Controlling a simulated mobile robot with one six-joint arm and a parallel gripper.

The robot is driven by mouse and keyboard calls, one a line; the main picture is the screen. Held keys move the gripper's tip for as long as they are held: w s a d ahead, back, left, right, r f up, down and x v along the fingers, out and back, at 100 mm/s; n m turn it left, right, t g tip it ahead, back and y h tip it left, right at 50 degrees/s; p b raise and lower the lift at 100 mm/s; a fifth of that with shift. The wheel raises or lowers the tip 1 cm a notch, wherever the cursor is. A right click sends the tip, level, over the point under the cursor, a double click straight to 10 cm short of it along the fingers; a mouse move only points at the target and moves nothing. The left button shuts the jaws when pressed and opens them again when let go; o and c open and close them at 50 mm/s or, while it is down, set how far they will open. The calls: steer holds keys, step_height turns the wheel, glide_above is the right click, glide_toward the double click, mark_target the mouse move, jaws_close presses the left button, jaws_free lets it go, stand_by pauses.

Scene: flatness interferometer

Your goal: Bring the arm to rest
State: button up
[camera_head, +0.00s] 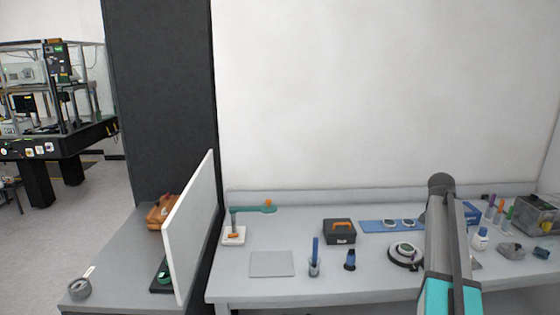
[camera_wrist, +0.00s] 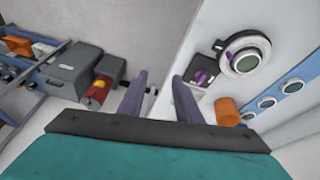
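My arm (camera_head: 449,275) rises from the lower right of the head view, in front of the workbench (camera_head: 375,292). My gripper is not clearly visible there. In the wrist view my gripper (camera_wrist: 160,97) shows as two purple fingers standing apart. Nothing is seen between them except the pale surface and its edge behind.
The bench holds a black case (camera_head: 340,232), a round device (camera_head: 405,254), a blue mat (camera_head: 376,226), a grey plate (camera_head: 271,264) and small bottles. A white panel (camera_head: 190,235) stands at left. The wrist view shows a dark box (camera_wrist: 75,68) and an orange cylinder (camera_wrist: 227,111).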

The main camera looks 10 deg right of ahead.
steer(key=s+a+f+n+g+y+b, duration=0.1)
steer(key=s+a+f+n, duration=0.15)
steer(key=a+f, duration=0.85)
steer(key=s+a+f+n+y+b, duration=0.1)
steer(key=s+a+f+n+b, duration=0.15)
steer(key=a+f, duration=0.75)
steer(key=s+a+f+n+g+y+b, duration=0.1)
steer(key=s+a+f+n, duration=0.3)
steer(key=f, duration=1.3)
steer(key=s+a+f+n+g+b, duration=0.1)
steer(key=s+a+f+n, duration=0.3)
steer(key=s+a+f, duration=0.6)
steer(key=s+a+f+n+g+y+b, duration=0.1)
steer(key=s+a+f+n+g+b, duration=0.1)
steer(key=s+a+f, duration=0.9)
steer(key=s+f+n+b, duration=0.1)
steer(key=s+f, duration=0.1)
steer(key=s, duration=0.5)
steer(key=shift+f+n, duration=0.25)
steer(key=shift+n, duration=0.15)
steer(key=shift+d, duration=0.1)
steer(key=shift+d, duration=0.1)
